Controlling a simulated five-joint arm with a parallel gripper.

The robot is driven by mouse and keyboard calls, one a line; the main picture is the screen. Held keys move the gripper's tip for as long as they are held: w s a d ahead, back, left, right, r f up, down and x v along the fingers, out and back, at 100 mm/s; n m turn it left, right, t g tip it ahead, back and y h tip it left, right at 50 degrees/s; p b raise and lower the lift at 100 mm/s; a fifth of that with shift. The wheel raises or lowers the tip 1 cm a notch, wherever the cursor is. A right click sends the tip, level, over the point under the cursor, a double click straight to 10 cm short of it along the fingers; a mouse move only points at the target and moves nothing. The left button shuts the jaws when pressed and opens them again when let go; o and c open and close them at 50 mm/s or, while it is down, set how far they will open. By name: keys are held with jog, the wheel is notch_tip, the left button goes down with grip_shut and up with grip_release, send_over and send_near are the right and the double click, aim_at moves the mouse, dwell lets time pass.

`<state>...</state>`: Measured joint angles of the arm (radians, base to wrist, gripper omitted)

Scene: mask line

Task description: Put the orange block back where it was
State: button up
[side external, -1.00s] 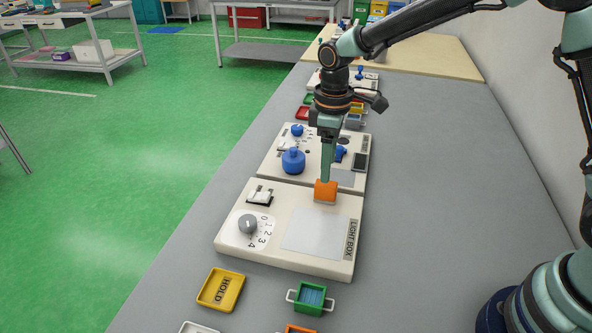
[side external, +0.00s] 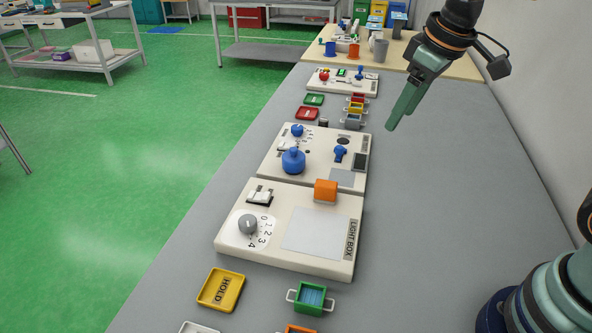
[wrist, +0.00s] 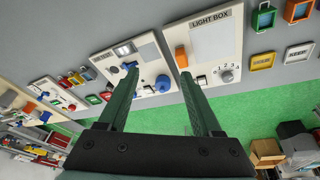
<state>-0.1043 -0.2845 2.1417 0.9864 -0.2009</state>
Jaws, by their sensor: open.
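The orange block (side external: 325,190) sits on the far edge of the cream light box panel (side external: 228,240), beside its pale screen (side external: 316,233). My gripper (side external: 396,118) is raised to the right of the panels, apart from the block and empty. In the wrist view my gripper (wrist: 158,88) has its two green fingers spread wide, with nothing between the tips.
A second cream panel with a blue knob (side external: 293,160) adjoins the light box. A yellow HOLD tray (side external: 221,289) and a green tray (side external: 310,299) lie in front. Small red, green and yellow trays stand farther back. The grey bench right of the panels is clear.

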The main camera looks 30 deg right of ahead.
jog(key=s+d+m+t, duration=0.2)
jog(key=s+d+m, duration=0.1)
jog(key=s, duration=0.3)
jog(key=shift+s+d, duration=0.2)
jog(key=shift+d, duration=0.1)
dwell(0.9)
